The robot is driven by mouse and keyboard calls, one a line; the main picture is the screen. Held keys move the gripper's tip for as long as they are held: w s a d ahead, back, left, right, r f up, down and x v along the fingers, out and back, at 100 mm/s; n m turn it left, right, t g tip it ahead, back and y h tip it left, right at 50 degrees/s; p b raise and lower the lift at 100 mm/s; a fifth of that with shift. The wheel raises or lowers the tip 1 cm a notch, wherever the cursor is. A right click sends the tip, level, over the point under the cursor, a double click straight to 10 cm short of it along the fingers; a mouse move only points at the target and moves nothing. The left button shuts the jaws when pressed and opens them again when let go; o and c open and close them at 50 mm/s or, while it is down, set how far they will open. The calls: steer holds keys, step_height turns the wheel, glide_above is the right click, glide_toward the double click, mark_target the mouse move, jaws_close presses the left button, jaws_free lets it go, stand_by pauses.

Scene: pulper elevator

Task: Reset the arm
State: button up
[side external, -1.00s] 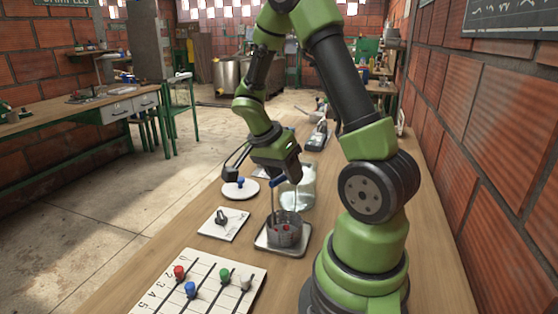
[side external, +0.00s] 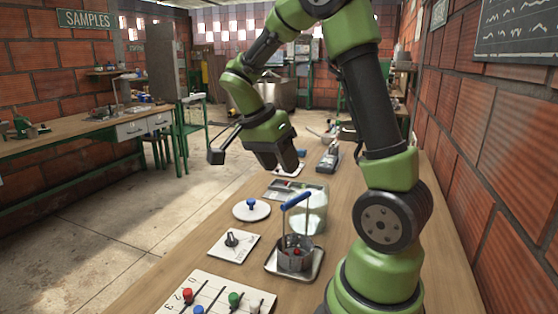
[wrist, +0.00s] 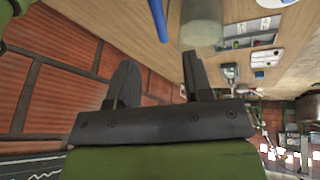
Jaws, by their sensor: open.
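My gripper (side external: 278,168) hangs in the air above the bench, up and left of the small metal basket (side external: 294,259). It is empty, and its two dark fingers stand apart in the wrist view (wrist: 158,70). The basket has an upright blue handle (side external: 296,200) and sits on a square metal tray (side external: 312,272), with something red inside. The handle is clear of my fingers. It shows in part as a blue bar at the top of the wrist view (wrist: 157,18).
A glass jar (side external: 315,215) stands just behind the basket. A white lid with a blue knob (side external: 251,211), a dial plate (side external: 233,247) and a numbered board with coloured pegs (side external: 215,296) lie nearby. A brick wall (side external: 478,170) borders the right side.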

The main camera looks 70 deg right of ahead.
steer(key=s+a+r+n+t+y, duration=0.2)
steer(key=a+r+n+t, duration=0.2)
steer(key=a+n, duration=0.4)
steer(key=s+a+r+n+t+y, duration=0.3)
steer(key=a+n+t, duration=0.4)
steer(key=a+n, duration=0.2)
steer(key=shift+s+a+r+n, duration=0.15)
steer(key=shift+s+r+n, duration=0.25)
steer(key=shift+n, duration=0.1)
